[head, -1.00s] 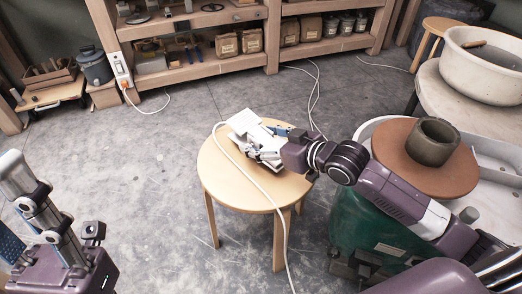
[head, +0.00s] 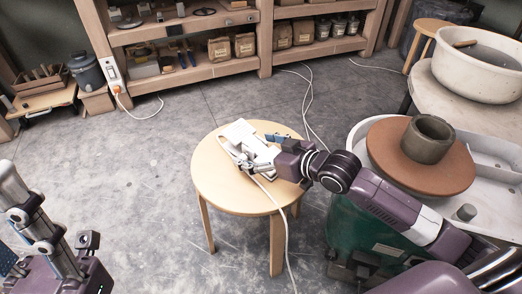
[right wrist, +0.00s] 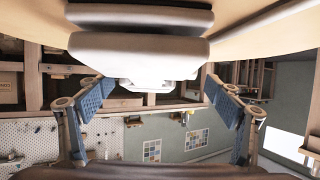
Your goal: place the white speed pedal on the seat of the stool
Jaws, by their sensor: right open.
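The white speed pedal (head: 240,132) rests on the pale round seat of the stool (head: 215,183) in the head view. Its cord crosses the seat and hangs over the front edge. My right gripper (head: 268,151) is low over the seat at the pedal's right side and hides part of it. In the right wrist view the blue-padded fingers of this gripper (right wrist: 166,98) stand wide apart, with the white pedal (right wrist: 150,74) beyond them below the seat's picture edge. Of my left gripper, at most a blue scrap shows at the head view's left edge; its jaws cannot be made out.
A potter's wheel with a brown disc (head: 397,171) and a dark clay pot (head: 428,140) stands right of the stool, under my right arm. A white basin (head: 480,75) is behind it. Wooden shelves (head: 190,75) line the back. The floor left of the stool is clear.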

